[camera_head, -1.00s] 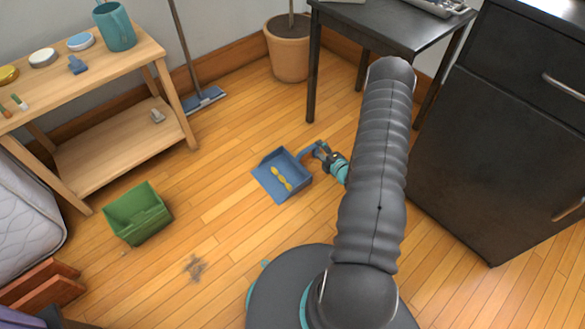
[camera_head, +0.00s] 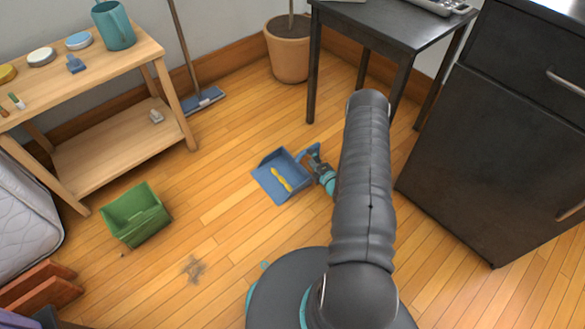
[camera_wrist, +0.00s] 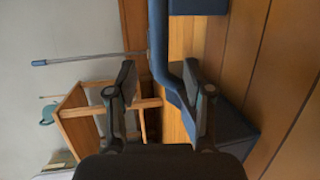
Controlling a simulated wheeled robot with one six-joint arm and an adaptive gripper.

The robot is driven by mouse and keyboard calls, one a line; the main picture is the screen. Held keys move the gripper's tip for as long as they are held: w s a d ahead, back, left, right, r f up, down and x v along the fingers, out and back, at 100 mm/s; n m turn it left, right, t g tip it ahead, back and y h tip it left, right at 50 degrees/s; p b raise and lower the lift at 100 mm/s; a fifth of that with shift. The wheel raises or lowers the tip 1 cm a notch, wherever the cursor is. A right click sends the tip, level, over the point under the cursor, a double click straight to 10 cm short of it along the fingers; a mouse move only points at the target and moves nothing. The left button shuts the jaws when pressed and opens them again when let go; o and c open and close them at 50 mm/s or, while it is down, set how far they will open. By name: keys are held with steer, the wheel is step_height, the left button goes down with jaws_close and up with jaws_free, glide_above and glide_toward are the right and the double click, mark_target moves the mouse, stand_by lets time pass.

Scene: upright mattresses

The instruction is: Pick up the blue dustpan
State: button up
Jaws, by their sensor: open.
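The blue dustpan (camera_head: 266,184) lies on the wooden floor in the middle of the head view, with a yellow object (camera_head: 281,179) in its pan. Its handle points right, toward my gripper (camera_head: 313,157), which is low at the handle's end. In the wrist view my gripper (camera_wrist: 161,76) is open, one finger on each side. The blue handle (camera_wrist: 173,82) passes between the fingers, closer to the right one, with no clear grip on it. Part of the pan (camera_wrist: 232,128) shows behind the right finger. My arm hides some floor right of the dustpan.
A green bin (camera_head: 138,214) stands on the floor at left, near a wooden shelf table (camera_head: 115,148). A dark table (camera_head: 397,35) and a black cabinet (camera_head: 490,170) stand at right. A potted plant (camera_head: 288,50) and a mop (camera_head: 203,100) are behind. Floor left of the dustpan is free.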

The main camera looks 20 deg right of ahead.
steer(key=shift+d+b+x, duration=0.15)
steer(key=shift+b+x, duration=0.05)
steer(key=shift+x, duration=1.15)
steer(key=shift+d+b+x, duration=0.15)
steer(key=shift+d+x, duration=0.05)
steer(key=shift+x, duration=1.2)
jaws_close()
